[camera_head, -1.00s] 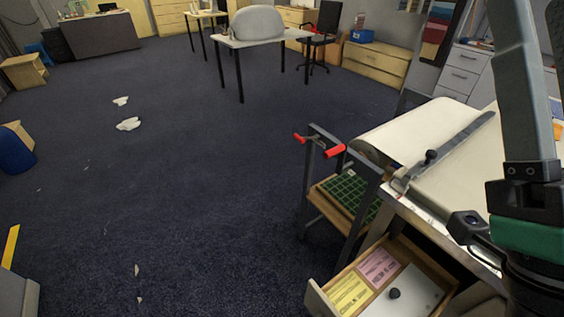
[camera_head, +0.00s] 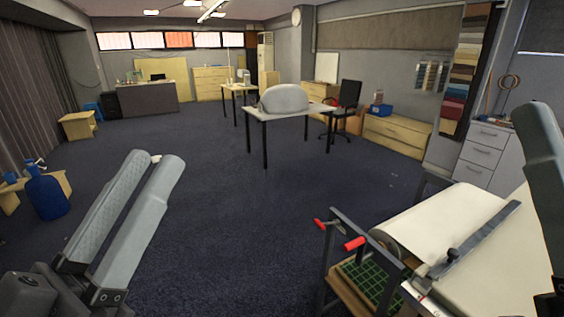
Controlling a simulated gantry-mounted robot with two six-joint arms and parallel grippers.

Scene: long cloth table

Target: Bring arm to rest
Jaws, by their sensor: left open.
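My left gripper (camera_head: 159,165) rises into the lower left of the head view. Its two long grey fingers point up and away over the dark carpet, with a narrow gap between them. Nothing shows between the fingers. My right gripper (camera_head: 533,110) shows only in part at the right edge. One grey finger stands upright there in front of the cloth table, and the rest is cut off, so its opening cannot be seen. The cloth table (camera_head: 450,215) is at the lower right, with pale cloth and a long metal bar on it.
A cart with red handles (camera_head: 354,243) and a green grid mat (camera_head: 362,285) stands beside the table's left end. A blue container (camera_head: 46,198) and low wooden stand are at the left. A white table (camera_head: 288,113) stands farther back. Open carpet lies between.

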